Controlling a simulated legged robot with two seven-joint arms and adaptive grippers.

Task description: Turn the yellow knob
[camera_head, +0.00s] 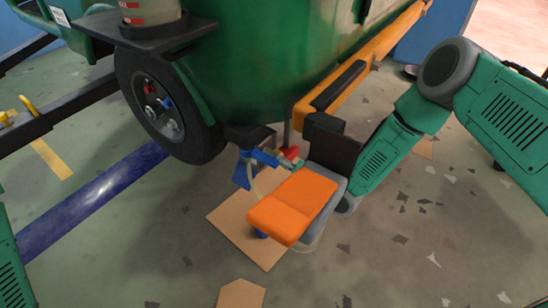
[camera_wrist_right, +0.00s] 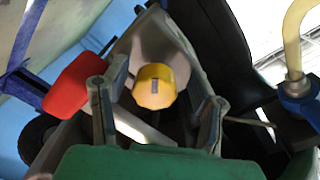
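The yellow knob (camera_wrist_right: 155,87) shows in the right wrist view, between the two grey fingers of my right gripper (camera_wrist_right: 168,80). The fingers are spread, with a gap on each side of the knob, and I see no contact. A dark mark shows on the knob's face. I cannot make out the knob there. My left gripper is out of view; only green arm parts show at the left edge.
A red handle (camera_wrist_right: 72,85) is left of the fingers; a beige tube with a blue fitting (camera_wrist_right: 300,85) is at right. The head view shows a green vehicle body (camera_head: 260,60), black wheel (camera_head: 195,145), orange rail (camera_head: 375,50) and blue valve (camera_head: 243,174). Floor at right is open.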

